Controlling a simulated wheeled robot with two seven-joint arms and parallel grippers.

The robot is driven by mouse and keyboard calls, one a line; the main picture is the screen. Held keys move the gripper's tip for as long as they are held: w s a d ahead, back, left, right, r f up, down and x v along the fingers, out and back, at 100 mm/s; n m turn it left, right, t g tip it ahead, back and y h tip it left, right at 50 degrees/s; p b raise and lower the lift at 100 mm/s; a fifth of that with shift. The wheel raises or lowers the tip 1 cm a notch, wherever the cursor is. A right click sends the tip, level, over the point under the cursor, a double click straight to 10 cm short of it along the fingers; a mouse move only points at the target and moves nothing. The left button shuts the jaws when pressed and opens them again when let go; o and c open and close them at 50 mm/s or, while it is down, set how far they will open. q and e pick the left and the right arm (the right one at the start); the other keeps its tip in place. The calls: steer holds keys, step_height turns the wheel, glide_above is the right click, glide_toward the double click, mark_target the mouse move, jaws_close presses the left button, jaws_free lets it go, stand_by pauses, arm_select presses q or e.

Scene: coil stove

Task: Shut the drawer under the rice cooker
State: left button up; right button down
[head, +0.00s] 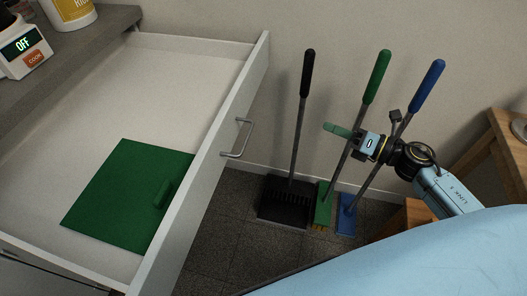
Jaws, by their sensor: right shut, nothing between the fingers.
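The drawer (193,195) stands pulled far out below the counter at the left. Its front panel faces right and carries a metal bar handle (237,140). My left gripper is not in view.
A flat green item (115,195) lies in the drawer. A black dustpan (285,203), a green broom (375,78) and a blue broom (427,87) stand against the wall behind my right arm. A wooden piece of furniture (508,140) is at the right edge.

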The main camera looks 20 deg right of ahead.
steer(key=s+a+r+n+g+y+b, duration=0.35)
steer(key=a+n+g, duration=0.2)
steer(key=n, duration=0.65)
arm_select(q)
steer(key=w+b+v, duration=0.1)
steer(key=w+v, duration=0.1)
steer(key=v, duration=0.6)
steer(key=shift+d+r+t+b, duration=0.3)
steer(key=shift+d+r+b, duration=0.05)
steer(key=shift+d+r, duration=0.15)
arm_select(e)
steer(key=w+a+f, duration=0.1)
steer(key=w+a, duration=0.2)
steer(key=a, duration=0.3)
steer(key=w+a+f+n, duration=0.1)
steer(key=w+a, duration=0.3)
steer(key=a, duration=0.1)
steer(key=shift+w+a, duration=0.2)
steer(key=shift+a, duration=0.2)
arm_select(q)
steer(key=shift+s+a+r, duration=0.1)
arm_select(e)
steer(key=shift+r+t+h, duration=0.1)
steer(key=shift+t+h, duration=0.15)
